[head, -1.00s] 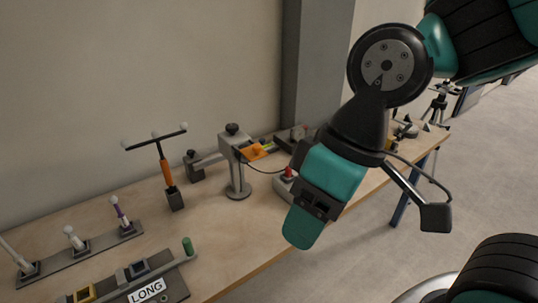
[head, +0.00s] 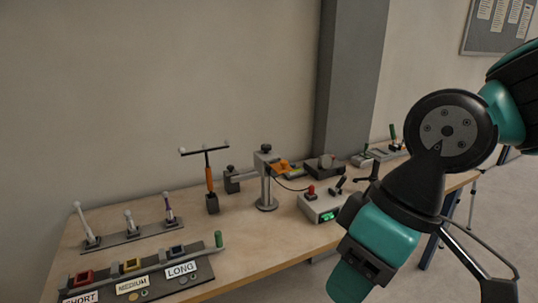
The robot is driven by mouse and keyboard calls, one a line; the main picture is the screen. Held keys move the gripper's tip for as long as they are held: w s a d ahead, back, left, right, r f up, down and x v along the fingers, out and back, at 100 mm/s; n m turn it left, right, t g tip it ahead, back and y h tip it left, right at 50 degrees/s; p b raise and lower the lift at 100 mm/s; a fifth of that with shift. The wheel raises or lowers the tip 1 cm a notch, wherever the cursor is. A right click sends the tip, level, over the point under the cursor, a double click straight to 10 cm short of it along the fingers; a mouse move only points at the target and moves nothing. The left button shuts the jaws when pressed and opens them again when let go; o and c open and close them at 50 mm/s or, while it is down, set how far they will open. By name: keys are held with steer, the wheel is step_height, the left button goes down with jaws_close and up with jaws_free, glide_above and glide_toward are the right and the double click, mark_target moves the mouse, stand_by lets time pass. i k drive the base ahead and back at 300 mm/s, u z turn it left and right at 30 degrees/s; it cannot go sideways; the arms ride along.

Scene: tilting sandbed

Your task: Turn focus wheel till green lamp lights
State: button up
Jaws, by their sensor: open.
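My gripper (head: 350,282) hangs at the lower right of the head view, in front of the bench's front edge. It is open, its fingers are seen from the side, and nothing shows in it. It is apart from the devices. A grey stand with a dark top knob (head: 266,149) and an orange plate (head: 280,167) stands mid-bench. A pale control box (head: 322,206) with a red button (head: 311,190), a dark lever and a green-lit front is right of it. Behind is a dark box with a round grey dial (head: 327,161). I cannot tell which part is the focus wheel or green lamp.
A rack labelled SHORT, MEDIUM and LONG (head: 143,279) lies at the bench's front left. Several upright pins on a dark strip (head: 133,236) and an orange-handled T-tool (head: 209,178) stand behind it. Bare bench top (head: 235,240) lies between rack and stand.

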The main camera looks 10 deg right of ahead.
mark_target(266, 147)
steer(key=u, duration=0.3)
steer(key=i, duration=1.3)
steer(key=z, duration=0.45)
